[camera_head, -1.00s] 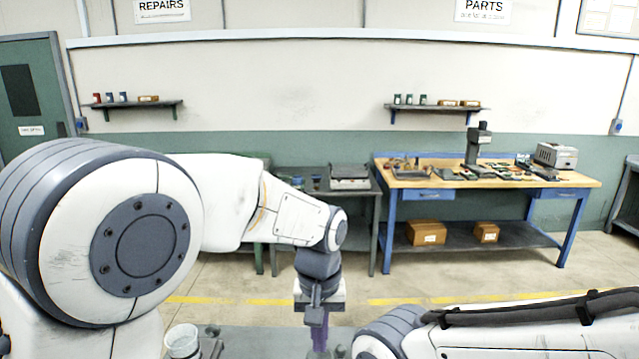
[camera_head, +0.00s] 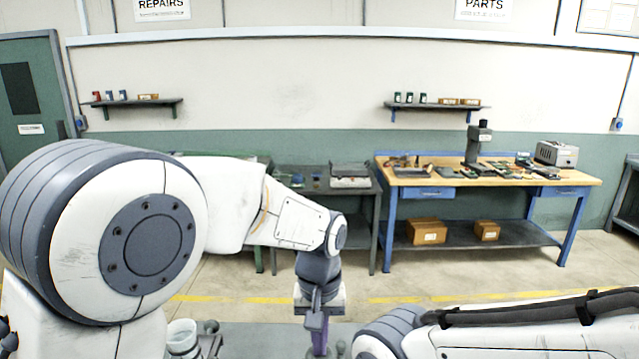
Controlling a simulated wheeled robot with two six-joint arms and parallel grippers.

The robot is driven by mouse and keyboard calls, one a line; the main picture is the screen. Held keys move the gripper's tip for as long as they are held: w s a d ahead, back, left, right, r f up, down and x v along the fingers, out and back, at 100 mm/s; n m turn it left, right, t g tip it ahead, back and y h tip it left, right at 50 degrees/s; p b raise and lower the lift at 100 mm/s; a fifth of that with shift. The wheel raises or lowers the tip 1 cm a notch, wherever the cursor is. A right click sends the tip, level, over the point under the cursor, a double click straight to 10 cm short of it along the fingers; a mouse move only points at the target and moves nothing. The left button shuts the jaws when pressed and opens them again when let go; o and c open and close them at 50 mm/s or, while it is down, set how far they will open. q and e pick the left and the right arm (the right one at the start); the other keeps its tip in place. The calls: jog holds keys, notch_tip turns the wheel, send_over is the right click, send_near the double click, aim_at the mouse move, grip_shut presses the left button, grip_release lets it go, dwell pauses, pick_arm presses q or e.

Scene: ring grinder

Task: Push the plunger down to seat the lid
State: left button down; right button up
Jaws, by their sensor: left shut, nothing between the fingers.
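My left arm reaches in from the left, and its wrist points straight down in the lower middle of the view. My left gripper (camera_head: 318,342) is shut and empty, with a narrow purplish part at its lower end near the bottom edge of the picture. A small grey rounded knob (camera_head: 341,348) shows just right of it; I cannot tell whether they touch. A pale cup-like container (camera_head: 182,336) stands at the lower left, with a grey fitting (camera_head: 209,330) beside it. I cannot make out the plunger or the lid for certain. My right gripper is out of view.
A grey work surface (camera_head: 255,340) lies under the left gripper. My right arm crosses the lower right. Farther back stand a dark bench (camera_head: 358,204) and a wooden-topped blue workbench (camera_head: 415,181) with tools. Boxes (camera_head: 426,231) rest on its lower shelf.

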pick_arm(q)
jog(key=shift+f+b, duration=0.65)
jog(key=shift+f, duration=0.5)
jog(key=shift+s+f, duration=0.1)
notch_tip(320, 180, up, 9)
jog(key=p, duration=0.8)
jog(key=shift+r, duration=0.2)
jog(key=shift+f, duration=0.15)
